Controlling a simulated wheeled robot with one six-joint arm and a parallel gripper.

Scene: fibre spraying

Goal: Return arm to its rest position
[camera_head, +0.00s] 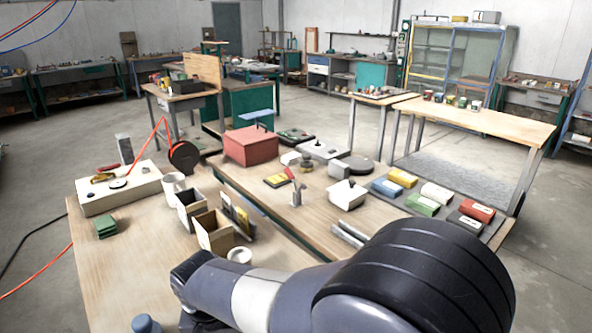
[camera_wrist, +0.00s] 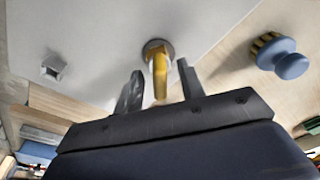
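My gripper (camera_wrist: 162,80) shows in the wrist view with its two dark fingers apart. A yellow peg-like piece (camera_wrist: 159,78) in a round grey collar stands on a pale flat surface (camera_wrist: 90,25). In the picture it lies between my fingertips, with gaps on both sides; I cannot tell how far off it is. My arm (camera_head: 262,298) stretches across the bottom of the head view, from the right toward the lower left, low over the near workbench (camera_head: 130,265). The fingers cannot be made out in the head view.
A blue knob (camera_wrist: 290,65) with a bristled base stands right of my gripper; the head view shows a blue knob (camera_head: 146,324) too. Bins (camera_head: 212,232), a white cup (camera_head: 239,256), a white control box (camera_head: 118,190) and a red box (camera_head: 248,147) stand beyond my arm.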

